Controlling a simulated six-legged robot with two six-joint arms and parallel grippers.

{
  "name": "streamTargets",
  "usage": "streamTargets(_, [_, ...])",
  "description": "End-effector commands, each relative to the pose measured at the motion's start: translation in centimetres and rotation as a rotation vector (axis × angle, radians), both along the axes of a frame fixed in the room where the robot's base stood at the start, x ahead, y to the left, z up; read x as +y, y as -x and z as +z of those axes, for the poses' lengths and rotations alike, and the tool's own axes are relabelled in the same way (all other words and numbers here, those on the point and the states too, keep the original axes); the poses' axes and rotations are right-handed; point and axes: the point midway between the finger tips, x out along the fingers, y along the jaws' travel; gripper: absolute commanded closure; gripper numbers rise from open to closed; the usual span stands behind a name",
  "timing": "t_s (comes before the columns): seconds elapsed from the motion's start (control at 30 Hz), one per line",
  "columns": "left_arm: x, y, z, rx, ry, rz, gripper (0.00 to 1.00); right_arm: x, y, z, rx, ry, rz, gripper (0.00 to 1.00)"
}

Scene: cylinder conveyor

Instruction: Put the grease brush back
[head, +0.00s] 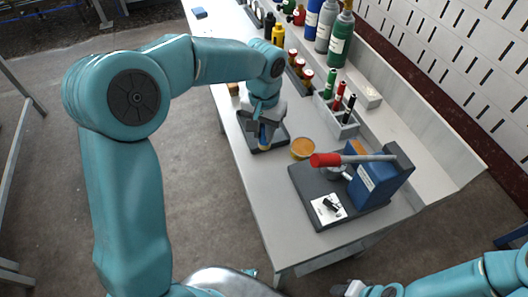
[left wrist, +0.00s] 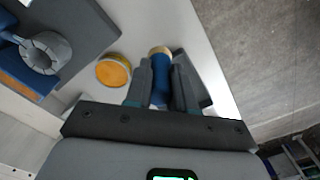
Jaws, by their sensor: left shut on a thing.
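My left gripper (head: 265,125) is shut on the grease brush (left wrist: 160,75), which has a blue body and a tan end. In the left wrist view the brush sits between the two fingers of the left gripper (left wrist: 160,85), tan end pointing away from the wrist. An open round tin of orange grease (head: 303,149) stands just right of the tray. My right gripper (head: 350,289) is partly visible at the bottom edge; its fingers are unclear.
A dark-based press with a blue body (head: 380,180) and red-ended lever (head: 325,160) stands right of the tin. A grey holder with markers (head: 338,121) and several bottles (head: 338,45) line the back. The table front (head: 260,190) is clear.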

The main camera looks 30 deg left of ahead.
Motion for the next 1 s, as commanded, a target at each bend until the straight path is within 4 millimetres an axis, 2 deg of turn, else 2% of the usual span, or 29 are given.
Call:
streamTargets(0.03, [0.1,0.1,-1.4,0.004,-0.001,0.001,1.00,0.0,0.0,-0.2,0.000,0.000,0.000,0.57])
streamTargets(0.1, [0.1,0.0,-2.7,0.003,-0.001,0.000,1.00,0.0,0.0,-0.3,0.000,0.000,0.000,0.57])
streamTargets(0.3, [0.1,-0.2,-4.7,0.000,-0.001,-0.001,1.00,0.0,0.0,-0.4,0.000,0.000,0.000,0.57])
streamTargets(0.5, [0.2,-0.2,-7.9,0.002,-0.001,-0.002,1.00,0.0,0.0,-0.6,0.000,0.000,0.000,0.57])
streamTargets(0.6, [0.2,-0.3,-8.5,-0.001,-0.001,-0.002,1.00,0.0,0.0,-0.6,0.000,0.000,0.000,0.57])
streamTargets(0.97, [0.2,-0.3,-9.0,-0.002,0.000,-0.002,1.00,0.0,0.0,-1.0,0.000,0.000,0.000,0.57])
streamTargets(1.0, [0.2,-0.3,-8.8,-0.002,-0.001,-0.002,0.67,0.0,0.0,-0.9,0.000,0.000,0.000,0.57])
